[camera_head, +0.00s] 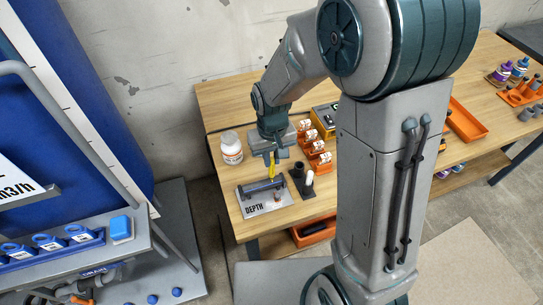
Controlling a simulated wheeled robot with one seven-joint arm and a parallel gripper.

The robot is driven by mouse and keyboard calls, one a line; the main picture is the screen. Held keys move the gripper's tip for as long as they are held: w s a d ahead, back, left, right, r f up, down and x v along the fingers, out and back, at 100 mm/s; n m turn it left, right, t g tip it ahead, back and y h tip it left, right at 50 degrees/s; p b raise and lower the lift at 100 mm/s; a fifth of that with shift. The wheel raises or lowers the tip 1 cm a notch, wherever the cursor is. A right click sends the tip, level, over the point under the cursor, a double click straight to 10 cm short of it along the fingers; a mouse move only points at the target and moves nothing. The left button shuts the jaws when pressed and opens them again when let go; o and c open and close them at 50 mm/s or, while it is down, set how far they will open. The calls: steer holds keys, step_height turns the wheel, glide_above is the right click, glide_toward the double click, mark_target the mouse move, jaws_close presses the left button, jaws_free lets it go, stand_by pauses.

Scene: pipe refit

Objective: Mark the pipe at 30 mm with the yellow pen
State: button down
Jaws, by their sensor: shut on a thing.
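My gripper (271,153) is shut on the yellow pen (272,170). It holds the pen roughly upright, tip down, over the grey plate marked DEPTH (248,210) on the wooden table. A dark bar-shaped fixture (258,187) stands on that plate, and the pen's lower end is close to it; I cannot tell whether they touch. A small copper-coloured piece (277,196), perhaps the pipe, shows at the front of the plate. Any scale or mark on it is too small to read.
A white jar (231,147) stands left of my gripper. A dark stand (304,183) with a white-topped item is right of the plate. Orange racks (318,154) with white pieces and a yellow-black case (325,116) stand behind it. An orange tray (466,121) lies far right.

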steer(key=shift+r+p, duration=2.55)
steer(key=shift+r, duration=1)
